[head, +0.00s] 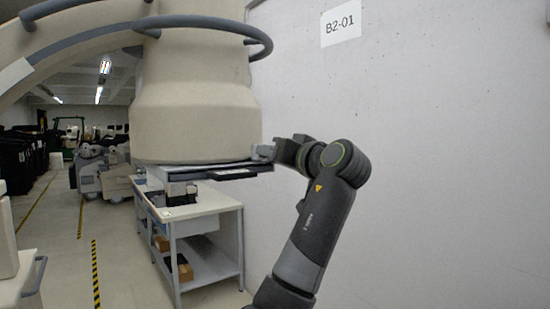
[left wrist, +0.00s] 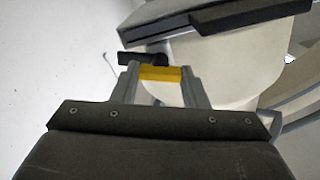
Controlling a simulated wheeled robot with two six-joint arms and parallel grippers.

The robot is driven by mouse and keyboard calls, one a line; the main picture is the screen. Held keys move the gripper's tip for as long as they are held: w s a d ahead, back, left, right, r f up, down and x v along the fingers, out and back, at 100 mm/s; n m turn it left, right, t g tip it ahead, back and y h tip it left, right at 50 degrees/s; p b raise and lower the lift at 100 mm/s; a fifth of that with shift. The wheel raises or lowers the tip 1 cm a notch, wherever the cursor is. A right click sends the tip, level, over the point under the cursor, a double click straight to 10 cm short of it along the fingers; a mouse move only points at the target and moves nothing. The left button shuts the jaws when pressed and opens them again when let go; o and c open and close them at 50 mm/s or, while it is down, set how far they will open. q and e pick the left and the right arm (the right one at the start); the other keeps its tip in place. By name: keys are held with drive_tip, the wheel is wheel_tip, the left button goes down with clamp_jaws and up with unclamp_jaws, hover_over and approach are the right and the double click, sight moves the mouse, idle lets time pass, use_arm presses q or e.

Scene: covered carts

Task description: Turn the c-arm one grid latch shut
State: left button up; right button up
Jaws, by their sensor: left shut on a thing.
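The c-arm's cream detector housing (head: 196,105) hangs at upper left centre in the head view, with a flat grid plate (head: 190,166) under it. My left gripper (head: 264,152) is at the right end of that plate. In the left wrist view my left gripper (left wrist: 162,84) is shut on the grid latch, whose yellow part (left wrist: 160,73) shows between the fingers. A black piece (left wrist: 143,58) lies just beyond the fingertips. The latch is mostly hidden by the gripper in the head view. My right gripper is out of view.
A dark bar handle (head: 235,174) sticks out below the plate. A white table with a lower shelf (head: 212,262) stands behind, under the housing. A pale wall with a B2-01 sign (head: 341,22) is close on the right. An aisle with yellow-marked floor (head: 60,235) runs at left.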

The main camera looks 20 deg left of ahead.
use_arm(q)
drive_tip(key=shift+m+b, duration=1.15)
drive_tip(key=shift+m, duration=5.65)
drive_tip(key=o, duration=1)
drive_tip(key=shift+w, duration=0.1)
